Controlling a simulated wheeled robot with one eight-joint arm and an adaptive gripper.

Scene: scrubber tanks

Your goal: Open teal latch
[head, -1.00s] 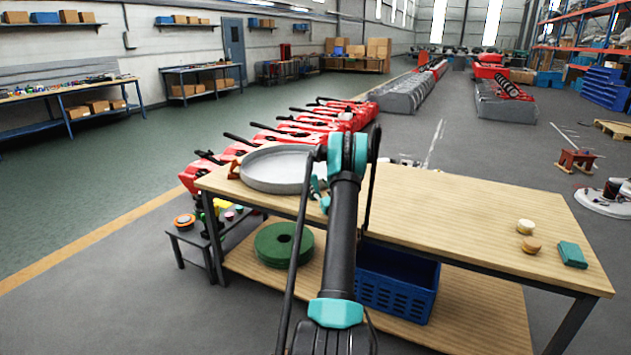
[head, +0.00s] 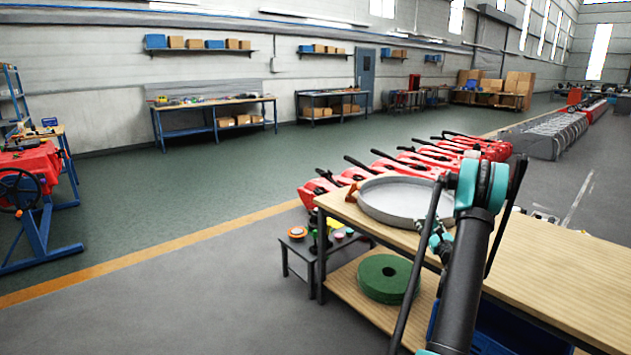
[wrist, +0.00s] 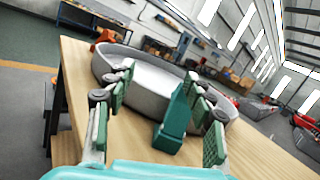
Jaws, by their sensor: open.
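My gripper (head: 438,242) hangs by the near-left part of the wooden table, close to a round grey pan (head: 400,200). In the wrist view its two green-padded fingers (wrist: 160,112) are spread apart. A teal upright piece with a blocky base (wrist: 175,120) shows between them, in front of the pan (wrist: 150,75). I cannot tell whether this piece is the latch or whether a finger touches it. No teal latch can be made out on the red tanks (head: 430,158), which stand in a row behind the table with black levers sticking up.
The wooden table (head: 560,270) fills the lower right. A green disc (head: 388,278) lies on its lower shelf. A small dark side table (head: 318,252) with coloured parts stands left of it. A red machine on a blue stand (head: 35,190) is at far left. Floor between is clear.

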